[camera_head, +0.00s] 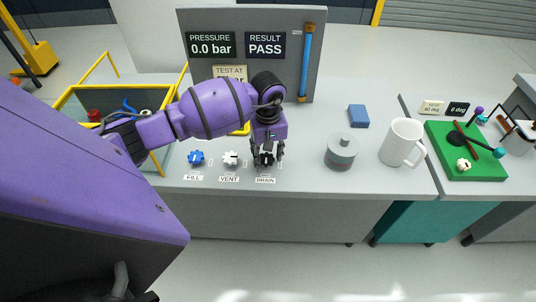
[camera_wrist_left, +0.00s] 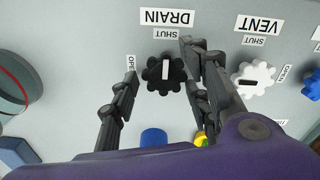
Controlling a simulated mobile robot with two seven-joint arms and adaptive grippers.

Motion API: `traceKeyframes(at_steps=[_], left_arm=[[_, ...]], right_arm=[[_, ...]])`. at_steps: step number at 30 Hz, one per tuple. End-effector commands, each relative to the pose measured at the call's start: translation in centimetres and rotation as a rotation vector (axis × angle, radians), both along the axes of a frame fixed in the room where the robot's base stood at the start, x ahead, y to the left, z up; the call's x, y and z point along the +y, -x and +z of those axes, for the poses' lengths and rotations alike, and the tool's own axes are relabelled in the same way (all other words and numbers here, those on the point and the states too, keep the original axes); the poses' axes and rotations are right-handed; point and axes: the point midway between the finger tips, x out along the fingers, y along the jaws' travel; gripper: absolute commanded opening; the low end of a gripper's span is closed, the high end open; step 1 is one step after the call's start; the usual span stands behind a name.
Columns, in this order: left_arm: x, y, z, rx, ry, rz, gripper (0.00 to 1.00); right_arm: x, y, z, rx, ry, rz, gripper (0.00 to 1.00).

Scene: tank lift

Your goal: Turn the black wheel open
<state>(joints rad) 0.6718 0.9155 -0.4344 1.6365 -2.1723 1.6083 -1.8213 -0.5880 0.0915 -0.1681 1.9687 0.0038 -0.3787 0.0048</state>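The black wheel (camera_wrist_left: 164,73) is a lobed knob beside the DRAIN label (camera_wrist_left: 167,17) on the grey bench top. Its white bar points towards the SHUT mark (camera_wrist_left: 168,34); an OPEN mark (camera_wrist_left: 131,68) sits to one side. My left gripper (camera_wrist_left: 158,75) is open, with one finger on each side of the wheel. A gap shows at the left finger; whether the right finger touches, I cannot tell. In the head view my left gripper (camera_head: 267,160) is over the DRAIN spot and hides most of the wheel. My right gripper is not in view.
The white VENT wheel (camera_head: 230,158) and blue FILL wheel (camera_head: 196,157) stand left of it. A grey panel (camera_head: 262,60) rises behind, reading 0.0 bar and PASS. A grey lidded pot (camera_head: 341,152), white mug (camera_head: 402,142) and blue block (camera_head: 358,116) stand to the right.

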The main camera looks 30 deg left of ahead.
Motion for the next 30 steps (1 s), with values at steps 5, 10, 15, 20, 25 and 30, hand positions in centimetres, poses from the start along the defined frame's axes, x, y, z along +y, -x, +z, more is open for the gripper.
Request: traceKeyframes(at_steps=[5,10,15,20,25,30], left_arm=[[-0.04,-0.02,0.02,-0.001,0.001,0.000,0.15],[-0.10,-0.05,0.05,-0.002,0.002,0.001,0.07],[-0.12,-0.10,0.04,-0.003,0.003,0.028,0.07],[-0.08,-0.09,0.00,-0.002,0.003,0.098,0.07],[-0.07,-0.17,0.01,-0.002,0.004,0.224,0.07],[-0.06,-0.26,0.02,-0.002,0.005,0.380,0.07]], right_arm=[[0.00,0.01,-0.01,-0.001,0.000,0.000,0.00],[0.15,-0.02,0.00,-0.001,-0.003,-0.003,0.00],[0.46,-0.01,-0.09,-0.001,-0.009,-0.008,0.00],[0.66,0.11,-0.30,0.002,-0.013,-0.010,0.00],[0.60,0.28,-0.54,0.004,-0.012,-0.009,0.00],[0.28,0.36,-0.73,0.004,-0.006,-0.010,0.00]])
